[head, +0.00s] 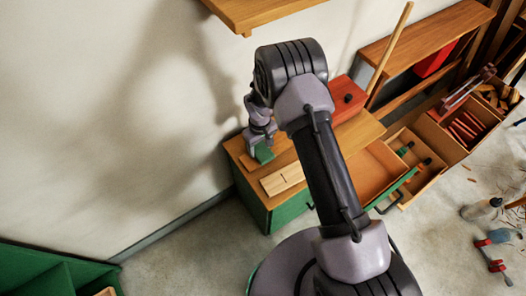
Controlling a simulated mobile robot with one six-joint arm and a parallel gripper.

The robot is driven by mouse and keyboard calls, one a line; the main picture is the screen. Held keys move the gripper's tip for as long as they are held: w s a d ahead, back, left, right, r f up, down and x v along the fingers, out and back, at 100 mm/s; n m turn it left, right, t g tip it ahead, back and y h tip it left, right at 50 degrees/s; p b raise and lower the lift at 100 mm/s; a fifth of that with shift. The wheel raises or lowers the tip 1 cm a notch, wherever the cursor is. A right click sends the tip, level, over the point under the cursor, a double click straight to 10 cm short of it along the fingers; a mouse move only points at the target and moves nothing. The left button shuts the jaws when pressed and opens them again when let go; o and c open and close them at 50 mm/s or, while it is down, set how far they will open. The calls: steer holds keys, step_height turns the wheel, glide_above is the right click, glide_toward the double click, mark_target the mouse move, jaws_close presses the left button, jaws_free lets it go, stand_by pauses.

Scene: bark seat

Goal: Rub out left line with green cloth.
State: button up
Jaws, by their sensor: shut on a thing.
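My gripper (262,143) reaches down over the left part of the wooden bench top (236,147). It is shut on the green cloth (264,154), a small dark green piece at its tips. The cloth is low, close to the bench top; I cannot tell whether it touches the surface. A pale wooden board (282,180) lies just in front of the cloth, with a thin dark mark near its middle. I cannot make out the left line; it may be too small to see or hidden by the cloth or gripper.
A red box (346,98) with a dark knob stands at the back of the bench. An open drawer (366,176) juts out to the right. A wall shelf (262,12) hangs above. Tools and a bottle (480,209) lie on the floor at right.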

steer(key=shift+w+a, duration=0.25)
steer(key=shift+w, duration=0.1)
steer(key=shift+s+d, duration=0.45)
steer(key=shift+s, duration=0.2)
steer(key=shift+s+d, duration=0.4)
steer(key=shift+s, duration=0.2)
steer(key=shift+w+a+f+b, duration=0.25)
steer(key=shift+w+a+b, duration=0.45)
steer(key=shift+w, duration=0.3)
steer(key=shift+w+a+r, duration=0.1)
steer(key=shift+w+r, duration=0.05)
steer(key=shift+s+d+p, duration=0.45)
steer(key=shift+s+d, duration=0.35)
steer(key=shift+s, duration=0.35)
steer(key=shift+r, duration=0.1)
step_height(320, 180, up, 6)
steer(key=p, duration=0.4)
steer(key=shift+r, duration=0.1)
